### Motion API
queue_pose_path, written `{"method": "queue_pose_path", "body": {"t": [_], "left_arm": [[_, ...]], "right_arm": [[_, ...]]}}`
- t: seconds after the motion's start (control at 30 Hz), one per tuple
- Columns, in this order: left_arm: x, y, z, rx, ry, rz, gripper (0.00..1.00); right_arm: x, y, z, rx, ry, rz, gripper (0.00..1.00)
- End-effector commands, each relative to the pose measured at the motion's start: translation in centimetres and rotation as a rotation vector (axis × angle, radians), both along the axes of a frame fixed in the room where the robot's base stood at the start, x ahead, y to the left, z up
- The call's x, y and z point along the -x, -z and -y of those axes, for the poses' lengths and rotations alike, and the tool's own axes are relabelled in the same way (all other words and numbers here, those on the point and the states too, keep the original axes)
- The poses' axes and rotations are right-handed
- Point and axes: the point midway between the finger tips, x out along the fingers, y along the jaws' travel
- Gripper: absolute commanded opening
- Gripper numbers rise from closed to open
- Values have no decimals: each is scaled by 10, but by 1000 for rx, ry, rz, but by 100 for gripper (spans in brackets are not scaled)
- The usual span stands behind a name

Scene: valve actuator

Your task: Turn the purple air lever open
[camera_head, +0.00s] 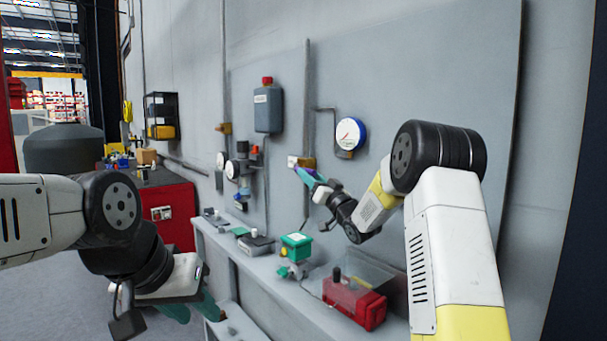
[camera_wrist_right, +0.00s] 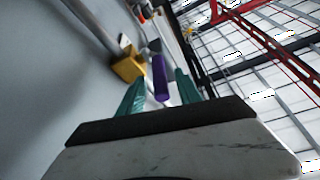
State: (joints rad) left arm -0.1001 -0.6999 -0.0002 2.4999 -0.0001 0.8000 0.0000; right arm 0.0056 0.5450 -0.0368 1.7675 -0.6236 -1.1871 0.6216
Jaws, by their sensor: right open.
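The purple lever (camera_wrist_right: 160,78) stands between the two teal fingers of my right gripper (camera_wrist_right: 161,91) in the right wrist view. Gaps show on both sides of it, so the gripper is open around or just beside it; I cannot tell the exact depth. A yellow valve block (camera_wrist_right: 128,66) is just left of the lever. In the head view my right gripper (camera_head: 312,180) reaches the wall by a small brass fitting (camera_head: 301,162) and mostly hides the lever. My left gripper (camera_head: 193,309) hangs low at the left, its teal fingers apart and empty, away from the panel.
A round gauge (camera_head: 351,133) is on the wall just right of my right gripper. A grey canister (camera_head: 268,110) hangs to the left. The ledge below holds a green-topped valve (camera_head: 296,246) and a red box (camera_head: 354,303). A red cabinet (camera_head: 174,208) stands at the left.

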Motion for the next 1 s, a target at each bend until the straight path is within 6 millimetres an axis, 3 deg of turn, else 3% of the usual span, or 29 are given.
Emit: {"method": "queue_pose_path", "body": {"t": [0.2, 0.5, 0.7, 1.0], "left_arm": [[0, 0, 0, 0, 0, 0, 36], [0, 0, 0, 0, 0, 0, 36], [0, 0, 0, 0, 0, 0, 36], [0, 0, 0, 0, 0, 0, 36]], "right_arm": [[-18, -8, -10, 0, 1, 0, 41], [-20, -9, -10, 0, 2, -1, 41], [-19, -9, -10, 0, 2, -1, 2], [-19, -9, -10, 0, 2, -1, 0]]}}
